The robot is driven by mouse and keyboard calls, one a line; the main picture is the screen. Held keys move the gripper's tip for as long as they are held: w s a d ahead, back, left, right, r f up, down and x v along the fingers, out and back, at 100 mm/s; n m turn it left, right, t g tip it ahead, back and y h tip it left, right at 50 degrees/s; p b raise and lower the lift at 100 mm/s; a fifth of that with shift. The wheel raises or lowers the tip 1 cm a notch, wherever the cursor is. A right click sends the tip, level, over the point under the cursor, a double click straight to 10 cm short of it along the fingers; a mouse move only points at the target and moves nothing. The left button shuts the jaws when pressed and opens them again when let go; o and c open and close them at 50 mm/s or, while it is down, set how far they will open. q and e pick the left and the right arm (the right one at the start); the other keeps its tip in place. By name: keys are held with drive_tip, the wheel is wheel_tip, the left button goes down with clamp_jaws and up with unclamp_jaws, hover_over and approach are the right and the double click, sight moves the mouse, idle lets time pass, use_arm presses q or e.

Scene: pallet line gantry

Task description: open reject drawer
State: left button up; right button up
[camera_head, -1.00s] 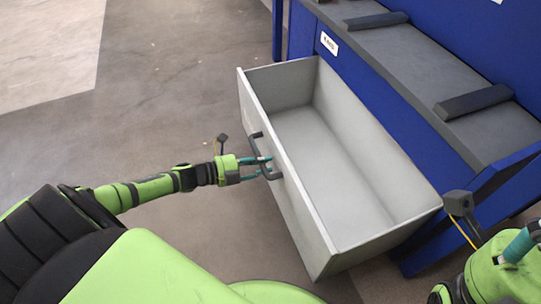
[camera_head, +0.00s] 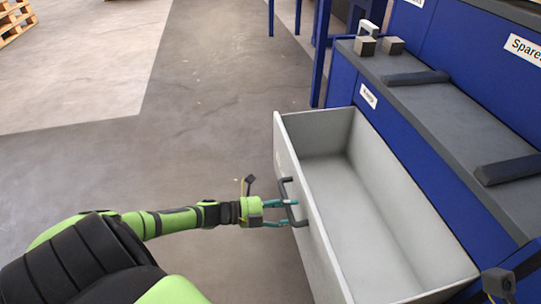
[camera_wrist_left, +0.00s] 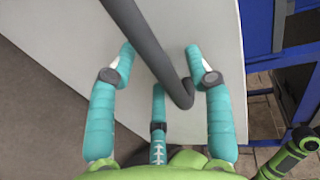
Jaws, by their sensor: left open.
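The reject drawer (camera_head: 365,225) is a pale grey, empty open-topped box that stands pulled out from the blue cabinet. Its dark bar handle (camera_head: 289,191) is on the outer front face. My left gripper (camera_head: 287,213) is open at the handle, with teal fingers on either side of it. In the left wrist view the handle (camera_wrist_left: 150,45) runs between the spread fingers of the gripper (camera_wrist_left: 160,58), against the pale drawer front (camera_wrist_left: 80,50). Whether a finger touches it I cannot tell. My right gripper's fingers are out of view.
The blue cabinet (camera_head: 400,135) has a grey top with dark bars (camera_head: 415,77) and small grey blocks (camera_head: 364,46). Blue posts (camera_head: 321,50) stand behind. A wooden pallet (camera_head: 14,20) lies far left. The floor (camera_head: 180,150) left of the drawer is clear.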

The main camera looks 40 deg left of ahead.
use_arm(q)
drive_tip(key=v, duration=1.1)
drive_tip(key=shift+s, duration=0.15)
